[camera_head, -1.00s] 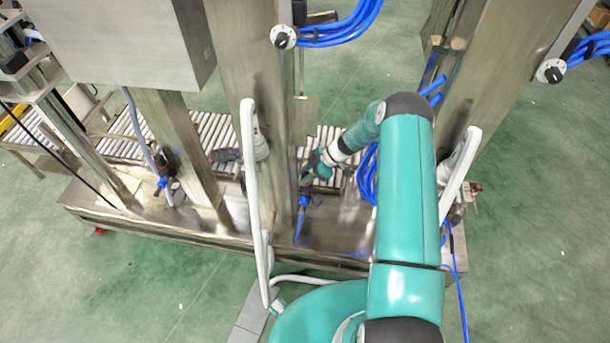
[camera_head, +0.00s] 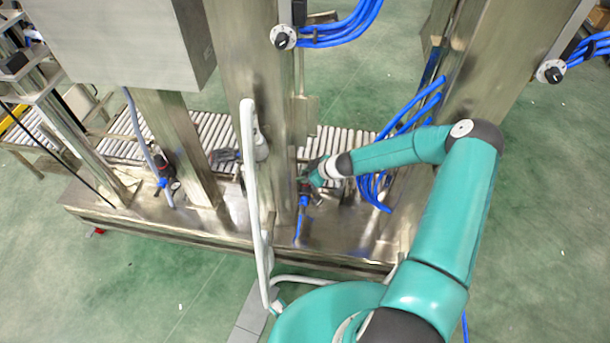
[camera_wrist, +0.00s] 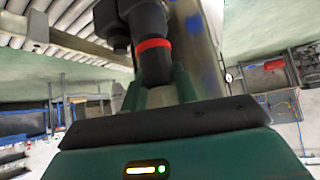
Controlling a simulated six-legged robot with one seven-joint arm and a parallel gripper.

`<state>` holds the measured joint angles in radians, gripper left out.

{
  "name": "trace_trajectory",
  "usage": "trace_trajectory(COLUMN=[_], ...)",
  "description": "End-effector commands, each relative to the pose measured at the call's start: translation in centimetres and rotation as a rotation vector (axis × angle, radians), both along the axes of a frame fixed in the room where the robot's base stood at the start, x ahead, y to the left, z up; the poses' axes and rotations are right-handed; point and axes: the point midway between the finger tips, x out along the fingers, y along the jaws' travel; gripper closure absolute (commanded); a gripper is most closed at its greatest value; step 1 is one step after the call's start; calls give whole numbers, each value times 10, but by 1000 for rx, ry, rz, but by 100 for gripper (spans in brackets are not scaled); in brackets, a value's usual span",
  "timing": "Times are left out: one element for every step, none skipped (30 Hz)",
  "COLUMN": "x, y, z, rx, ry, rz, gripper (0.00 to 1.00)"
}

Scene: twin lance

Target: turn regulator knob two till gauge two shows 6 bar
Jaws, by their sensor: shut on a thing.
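A black regulator with a red ring (camera_wrist: 152,42) fills the top middle of the wrist view. In the head view it stands at the foot of the middle steel column, with a blue hose (camera_head: 298,228) below it, mostly covered by my gripper (camera_head: 313,175). My gripper (camera_wrist: 158,82) is shut on the black knob end of this regulator, just past the red ring. A second regulator (camera_head: 163,172) stands farther left in the head view, untouched. No gauge face can be read in any view, so the pressure is not visible.
A steel base plate (camera_head: 225,228) carries the columns. A roller conveyor (camera_head: 215,128) runs behind them. A white curved handle (camera_head: 249,180) rises close left of my arm. Blue hoses (camera_head: 410,105) hang by the right column. Two selector switches (camera_head: 283,37) (camera_head: 551,71) sit higher up.

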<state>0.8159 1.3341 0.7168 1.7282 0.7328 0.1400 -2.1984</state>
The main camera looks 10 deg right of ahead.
Motion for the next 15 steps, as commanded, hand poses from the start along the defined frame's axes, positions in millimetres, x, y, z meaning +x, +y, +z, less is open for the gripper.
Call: trace_trajectory(x=[-1, -1, -1, -1, 0, 0, 0, 0, 0, 0, 0, 1, 1, 1, 1], y=[0, 0, 0, 0, 0, 0, 1, 0, 0, 0, 0, 0, 0, 1, 1], z=[0, 0, 0, 0, 0, 0, 0, 1, 1, 1, 1, 1, 1, 1, 1], rx=[9, 8, 8, 7, 6, 5, 5, 4, 2, 0, 0, -1, -3, -3, -4], ry=[1, 0, 0, 1, -1, 0, 1, -1, 0, -2, -2, -3, -4, -4, -5], rz=[-50, -79, -116, -142, -171, -206, -230, -256, -289, -313, -338, -370, -393, -416, -447], gripper=[94, 94, 94, 94, 94, 94, 94, 94, 94, 94, 94, 94, 94, 94, 94])
